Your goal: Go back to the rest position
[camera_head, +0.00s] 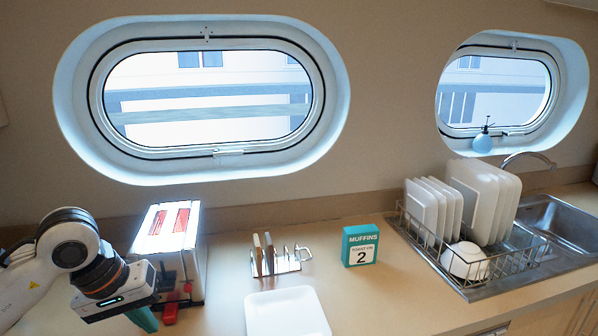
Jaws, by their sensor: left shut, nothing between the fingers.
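My left gripper (146,319) is at the lower left, at the end of my white arm. Its green fingers point down and are shut with nothing held; the fingertips are close to the bottom edge of the picture. It is in front of the silver toaster (182,257), near the toaster's red lever (171,311). Part of the toaster's front is hidden by my arm. My right gripper is not in view.
A toast rack (290,262) holding brown slices, a white square plate (286,314) and a teal muffins box (360,245) stand on the counter. A dish rack (464,280) with white plates and a bowl is beside the sink (570,222). Counter between plate and dish rack is clear.

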